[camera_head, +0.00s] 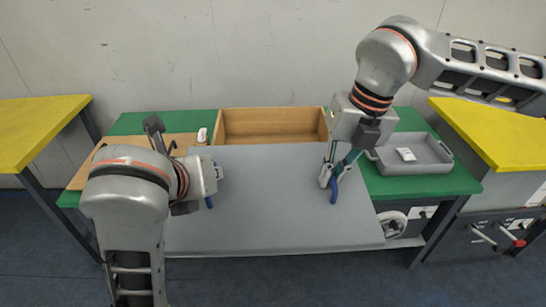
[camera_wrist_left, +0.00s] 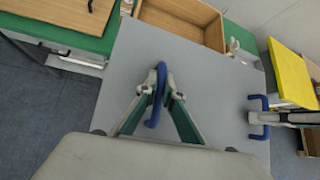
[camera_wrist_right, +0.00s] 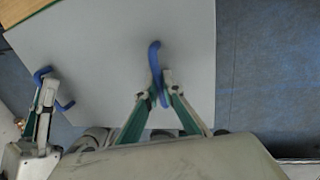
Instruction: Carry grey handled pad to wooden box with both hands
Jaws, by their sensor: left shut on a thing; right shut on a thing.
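The grey pad (camera_head: 265,205) is a large flat sheet with two blue handles, in front of and partly over the green table. Its far edge is close to the open wooden box (camera_head: 270,127), which also shows in the left wrist view (camera_wrist_left: 205,22). My right gripper (camera_head: 331,182) is shut on the right blue handle (camera_wrist_right: 154,62). My left gripper (camera_wrist_left: 160,88) is shut on the left blue handle (camera_wrist_left: 155,112); in the head view my left arm hides most of that grip. The pad's left part is hidden behind my left arm.
A grey tray (camera_head: 415,158) with a small white item (camera_head: 406,154) sits on the green table (camera_head: 462,184) at the right. A wooden board (camera_head: 84,178) lies at the left. Yellow-topped tables stand at the far left (camera_head: 35,125) and right (camera_head: 490,135).

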